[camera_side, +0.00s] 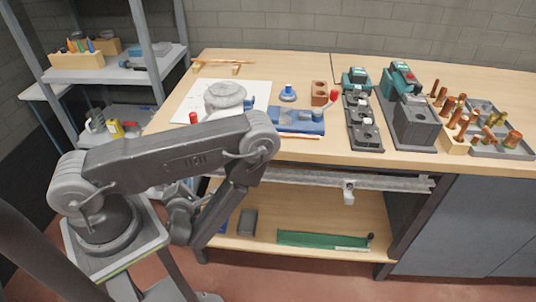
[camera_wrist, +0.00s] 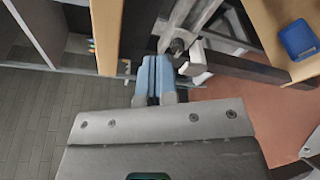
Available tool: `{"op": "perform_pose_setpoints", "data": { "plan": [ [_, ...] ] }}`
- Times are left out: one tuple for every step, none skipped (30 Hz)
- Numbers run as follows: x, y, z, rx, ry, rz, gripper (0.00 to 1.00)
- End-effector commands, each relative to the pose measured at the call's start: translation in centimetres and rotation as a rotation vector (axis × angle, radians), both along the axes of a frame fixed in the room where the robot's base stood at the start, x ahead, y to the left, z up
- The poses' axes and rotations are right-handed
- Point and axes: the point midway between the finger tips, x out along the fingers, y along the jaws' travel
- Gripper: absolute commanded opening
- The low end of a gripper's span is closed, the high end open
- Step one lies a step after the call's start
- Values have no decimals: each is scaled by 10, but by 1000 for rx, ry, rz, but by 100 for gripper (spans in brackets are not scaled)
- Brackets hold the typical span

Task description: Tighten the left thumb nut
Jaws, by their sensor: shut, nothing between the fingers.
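My gripper (camera_wrist: 155,62) shows in the wrist view, with its blue fingers together and nothing between them. Just right of the fingertips is a pale bracket (camera_wrist: 196,62) on a grey rail under the bench. A small dark round part (camera_wrist: 178,46), which looks like the left thumb nut, sits at this bracket. The fingertips are close beside it; I cannot tell if they touch. In the side view the rail (camera_side: 310,181) runs under the bench top, and another pale bracket with a knob (camera_side: 348,191) hangs near its right end. My arm hides the rail's left end there.
The bench top (camera_side: 300,160) holds a blue vise (camera_side: 297,122), a grey round part (camera_side: 224,95) and pump units (camera_side: 408,115). A lower shelf (camera_side: 300,222) lies under the rail, with a blue box (camera_wrist: 298,38) on it. A bench leg stands close to my gripper.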

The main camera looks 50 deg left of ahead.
Motion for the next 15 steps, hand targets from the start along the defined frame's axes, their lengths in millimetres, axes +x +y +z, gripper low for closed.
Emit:
{"op": "perform_pose_setpoints", "data": {
  "plan": [
    [1, 0, 5, -1, -2, 0, 0],
    [1, 0, 8, -1, -1, 0, 0],
    [1, 0, 12, -1, -2, 0, 0],
    [1, 0, 15, -1, -1, 0, 0],
    [1, 0, 19, -1, -1, 0, 0],
    [0, 0, 23, -1, -1, 0, 0],
    [0, 0, 27, -1, -2, 0, 0],
    [-4, 0, 27, 1, 5, -2, 0],
    [-10, 0, 26, 2, 9, -3, 0],
    [-14, 0, 25, 2, 8, -3, 0],
    [-17, 0, 24, 3, 6, -3, 0],
    [-15, 0, 17, 1, 3, -1, 0],
    [-15, 0, 12, 0, 3, 0, 0],
    [-15, 1, 8, 1, 3, 0, 0],
    [-15, 1, 4, 1, 3, 0, 0]
  ]
}}
